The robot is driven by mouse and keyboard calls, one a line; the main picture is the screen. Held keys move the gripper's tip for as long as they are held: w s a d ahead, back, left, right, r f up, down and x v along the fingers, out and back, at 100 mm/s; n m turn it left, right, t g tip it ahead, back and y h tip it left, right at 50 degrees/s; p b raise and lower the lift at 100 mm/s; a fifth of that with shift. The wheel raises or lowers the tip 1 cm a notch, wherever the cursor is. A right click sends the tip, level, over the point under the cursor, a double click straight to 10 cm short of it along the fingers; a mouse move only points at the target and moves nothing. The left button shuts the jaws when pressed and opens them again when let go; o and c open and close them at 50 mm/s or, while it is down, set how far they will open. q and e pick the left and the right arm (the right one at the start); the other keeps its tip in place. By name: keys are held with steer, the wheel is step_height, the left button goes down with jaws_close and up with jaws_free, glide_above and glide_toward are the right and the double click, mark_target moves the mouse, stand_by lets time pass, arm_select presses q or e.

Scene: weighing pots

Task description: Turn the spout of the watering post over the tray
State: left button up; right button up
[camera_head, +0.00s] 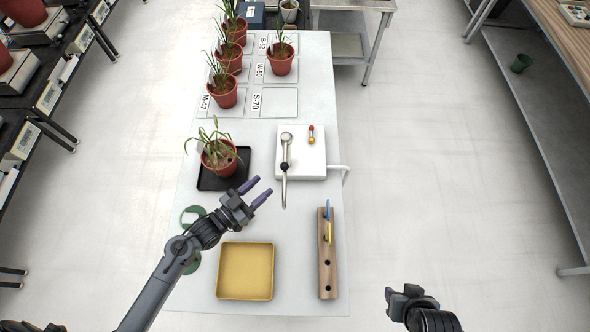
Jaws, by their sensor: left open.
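The watering post (287,138) stands on a white base at the middle of the table. Its thin silver spout (284,190) points toward the near side, past the base's front edge, and is not over a tray. A black tray (206,184) lies to the left of the base and bears a red pot with a drooping plant (219,154). My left gripper (256,191) is open, with purple fingers apart and nothing between them, just left of the spout's end and apart from it. My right gripper (390,296) is off the table's right side, low in view; its fingers are hardly visible.
A yellow tray (246,271) and a wooden rack (327,260) with blue and yellow tools lie nearer. Several potted plants (223,92) stand on labelled squares at the back. Green discs (192,214) lie partly under my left arm.

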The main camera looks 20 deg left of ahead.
mark_target(282, 168)
arm_select(q)
steer(key=p+x, duration=0.1)
steer(key=x, duration=1)
steer(key=shift+w+a, duration=0.1)
steer(key=shift+a, duration=0.15)
jaws_close()
